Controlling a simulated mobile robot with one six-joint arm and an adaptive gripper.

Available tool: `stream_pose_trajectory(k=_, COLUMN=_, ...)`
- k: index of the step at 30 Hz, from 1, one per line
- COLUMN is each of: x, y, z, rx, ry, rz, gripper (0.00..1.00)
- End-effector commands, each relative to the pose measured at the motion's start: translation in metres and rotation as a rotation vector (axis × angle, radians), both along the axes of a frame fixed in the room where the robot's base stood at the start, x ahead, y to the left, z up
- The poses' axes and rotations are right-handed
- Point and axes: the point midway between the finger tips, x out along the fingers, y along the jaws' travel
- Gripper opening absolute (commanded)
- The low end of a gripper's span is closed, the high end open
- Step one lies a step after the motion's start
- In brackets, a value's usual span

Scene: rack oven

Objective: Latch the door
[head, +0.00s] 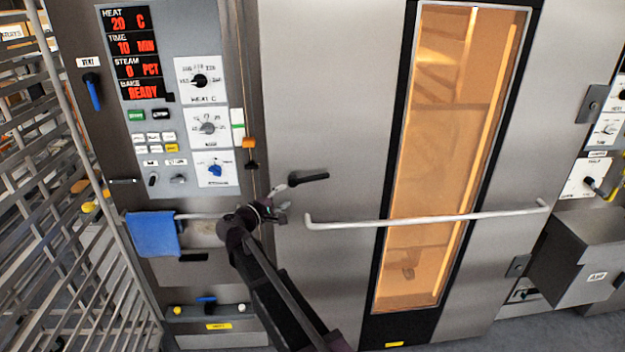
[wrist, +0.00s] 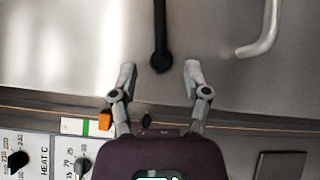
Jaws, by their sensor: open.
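The steel oven door (head: 330,120) looks flush with the frame at its left edge and has a tall, amber-lit window (head: 445,130). A black latch lever (head: 310,177) sits near that edge and points right, about level. My gripper (head: 283,203) is open and empty at the lever's left end, over the door edge. In the wrist view the lever (wrist: 160,35) runs up from its round pivot end, which lies just ahead of and midway between my open fingertips (wrist: 160,75). I see no contact with the lever.
A long bar handle (head: 430,219) crosses the door below and right of the lever. Left are the control panel (head: 150,215) with displays and knobs, and a blue cloth (head: 153,235) on a rail. A wire rack (head: 50,190) stands far left; a grey box (head: 580,255) juts out right.

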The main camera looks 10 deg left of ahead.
Motion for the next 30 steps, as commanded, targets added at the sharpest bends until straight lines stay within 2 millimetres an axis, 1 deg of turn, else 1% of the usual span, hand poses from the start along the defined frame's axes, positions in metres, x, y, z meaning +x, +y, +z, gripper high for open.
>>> stream_pose_trajectory(k=8, x=0.018, y=-0.01, z=-0.001, rx=0.0, ry=0.0, rz=-0.003, gripper=0.61)
stream_pose_trajectory(k=24, x=0.088, y=-0.049, z=-0.003, rx=0.0, ry=0.0, rz=-0.002, gripper=0.61)
stream_pose_trajectory(k=30, x=0.108, y=-0.06, z=-0.003, rx=0.0, ry=0.0, rz=-0.002, gripper=0.61)
